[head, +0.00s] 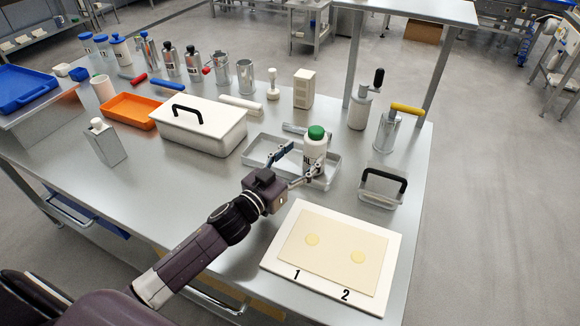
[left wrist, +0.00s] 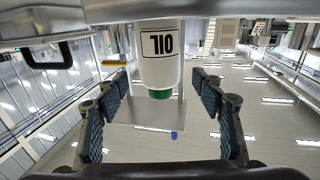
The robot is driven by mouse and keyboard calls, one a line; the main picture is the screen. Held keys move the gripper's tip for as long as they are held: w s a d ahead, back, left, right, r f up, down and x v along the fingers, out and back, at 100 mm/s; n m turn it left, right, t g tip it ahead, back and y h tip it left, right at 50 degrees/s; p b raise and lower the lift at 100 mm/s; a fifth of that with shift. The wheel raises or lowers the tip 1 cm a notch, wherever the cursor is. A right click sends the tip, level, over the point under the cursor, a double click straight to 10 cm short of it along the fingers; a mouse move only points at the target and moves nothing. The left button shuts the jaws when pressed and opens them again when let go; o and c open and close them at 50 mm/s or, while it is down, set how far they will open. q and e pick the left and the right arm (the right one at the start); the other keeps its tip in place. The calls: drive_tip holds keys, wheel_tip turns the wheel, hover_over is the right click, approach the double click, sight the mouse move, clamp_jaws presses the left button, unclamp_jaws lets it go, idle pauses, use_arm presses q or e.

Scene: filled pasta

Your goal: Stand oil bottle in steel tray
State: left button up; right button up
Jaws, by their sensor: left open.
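The oil bottle (head: 315,143), white with a green cap and a black-framed label, stands upright at the right end of the shallow steel tray (head: 257,162). My left gripper (head: 303,159) is open at the near side of the bottle, one finger to its left and one in front of its lower right. In the left wrist view the picture is upside down; the bottle (left wrist: 160,52) shows between the two spread fingers (left wrist: 160,85), with clear gaps on both sides. The bottle's base is partly hidden by a finger in the head view. My right gripper is not in view.
A white board with a pasta sheet (head: 330,250) lies in front. A black-handled clear box (head: 381,187) is right of the tray. A lidded white box (head: 200,125) and a square can (head: 106,143) stand left. Several bottles line the back.

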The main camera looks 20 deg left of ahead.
use_arm(q)
drive_tip(key=shift+v, duration=2.9)
drive_tip(key=shift+r, duration=0.1)
